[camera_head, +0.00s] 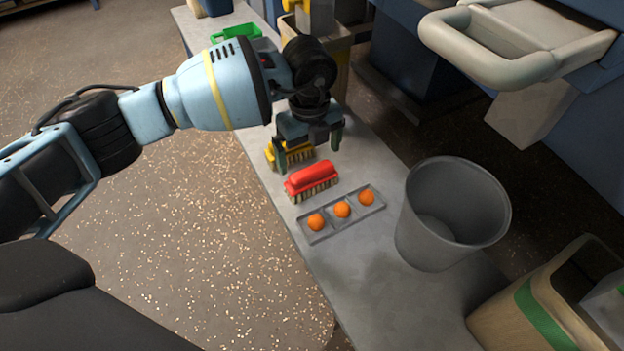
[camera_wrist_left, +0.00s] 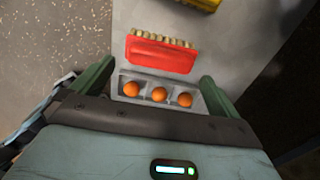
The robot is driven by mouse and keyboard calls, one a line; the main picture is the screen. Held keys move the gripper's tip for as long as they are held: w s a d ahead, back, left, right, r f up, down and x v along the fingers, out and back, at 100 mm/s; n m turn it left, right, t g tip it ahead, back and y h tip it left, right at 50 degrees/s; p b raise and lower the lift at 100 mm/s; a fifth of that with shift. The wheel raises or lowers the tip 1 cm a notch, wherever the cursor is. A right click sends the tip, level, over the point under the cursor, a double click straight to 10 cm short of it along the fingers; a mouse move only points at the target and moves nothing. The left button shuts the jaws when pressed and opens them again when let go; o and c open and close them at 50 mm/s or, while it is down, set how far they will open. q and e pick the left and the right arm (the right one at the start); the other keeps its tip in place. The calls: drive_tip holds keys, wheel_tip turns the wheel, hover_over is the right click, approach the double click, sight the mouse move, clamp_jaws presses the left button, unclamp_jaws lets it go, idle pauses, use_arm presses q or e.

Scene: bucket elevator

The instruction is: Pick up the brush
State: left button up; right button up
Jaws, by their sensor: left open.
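A red brush (camera_head: 311,180) with pale bristles lies on the grey bench, and it also shows in the left wrist view (camera_wrist_left: 162,54). A yellow brush (camera_head: 291,153) lies just behind it, partly under my left gripper; its edge shows at the top of the left wrist view (camera_wrist_left: 199,3). My left gripper (camera_head: 310,146) is open and empty above the bench near the two brushes. In the left wrist view its fingers (camera_wrist_left: 155,82) stand wide apart, with the red brush beyond them. My right gripper is not in view.
A grey tray (camera_head: 330,232) with three orange balls lies in front of the red brush. A grey bucket (camera_head: 416,215) stands to its right. A green tray (camera_head: 236,33) and a bin sit at the far end. A beige bin (camera_head: 500,313) is at lower right.

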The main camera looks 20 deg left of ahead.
sight(311, 170)
use_arm(q)
drive_tip(key=shift+d+f+b, duration=0.15)
drive_tip(key=shift+f+b, duration=1.3)
drive_tip(key=shift+f, duration=1.1)
drive_tip(key=shift+r, duration=0.1)
drive_tip(key=c, duration=0.7)
